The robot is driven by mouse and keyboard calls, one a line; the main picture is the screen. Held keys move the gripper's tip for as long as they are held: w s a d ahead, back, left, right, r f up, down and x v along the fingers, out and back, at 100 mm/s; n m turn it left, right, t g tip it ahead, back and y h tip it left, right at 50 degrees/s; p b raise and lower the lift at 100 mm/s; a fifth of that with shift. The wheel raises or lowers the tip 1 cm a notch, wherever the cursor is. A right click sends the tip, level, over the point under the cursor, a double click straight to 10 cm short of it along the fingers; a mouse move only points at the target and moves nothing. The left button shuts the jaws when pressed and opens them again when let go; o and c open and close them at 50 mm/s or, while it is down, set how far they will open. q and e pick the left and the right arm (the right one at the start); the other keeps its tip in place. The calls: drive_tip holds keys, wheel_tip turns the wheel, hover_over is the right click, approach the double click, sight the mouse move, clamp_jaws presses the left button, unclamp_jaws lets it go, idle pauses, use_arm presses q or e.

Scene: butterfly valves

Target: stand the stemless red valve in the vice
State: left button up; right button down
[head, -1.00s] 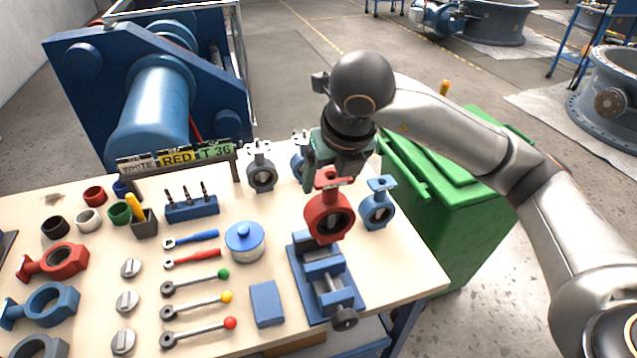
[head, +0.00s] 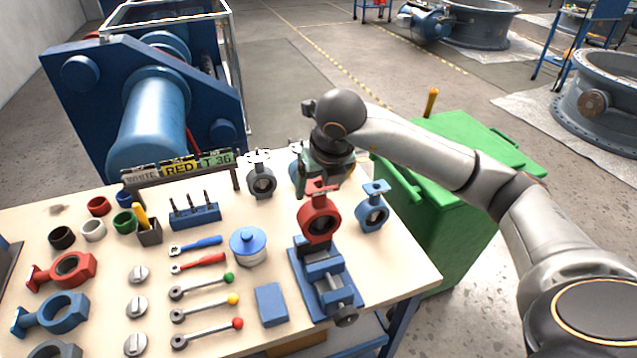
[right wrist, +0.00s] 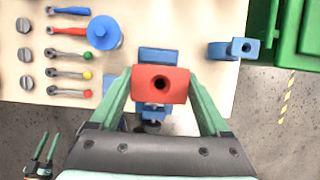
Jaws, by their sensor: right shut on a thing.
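My right gripper (head: 320,186) is shut on the upper flange of the red valve (head: 319,222), which hangs upright with its ring below. In the right wrist view its fingers (right wrist: 160,92) flank the red flange (right wrist: 160,72), whose top has an open hole and no stem. The blue vice (head: 328,290) is under the valve. The ring's lower edge overlaps the vice's rear part in the head view; I cannot tell whether they touch. My left gripper (right wrist: 43,155) shows small in the right wrist view, its fingers apart and empty.
A blue valve (head: 373,207) stands close right of the red one. A grey valve (head: 261,180) stands behind left. A blue pot (head: 248,246), a blue block (head: 271,304) and several levers lie left of the vice. A green bin (head: 450,210) stands beyond the table's right edge.

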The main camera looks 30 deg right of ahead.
sight(317, 225)
drive_tip(key=shift+f+b, duration=1.15)
drive_tip(key=shift+f, duration=0.75)
wheel_tip(317, 225, down, 5)
drive_tip(key=b, duration=0.4)
drive_tip(key=shift+r, duration=0.2)
drive_tip(key=shift+f+b, duration=0.2)
drive_tip(key=shift+b, duration=0.1)
drive_tip(key=shift+f+b, duration=0.1)
drive_tip(key=shift+b, duration=0.2)
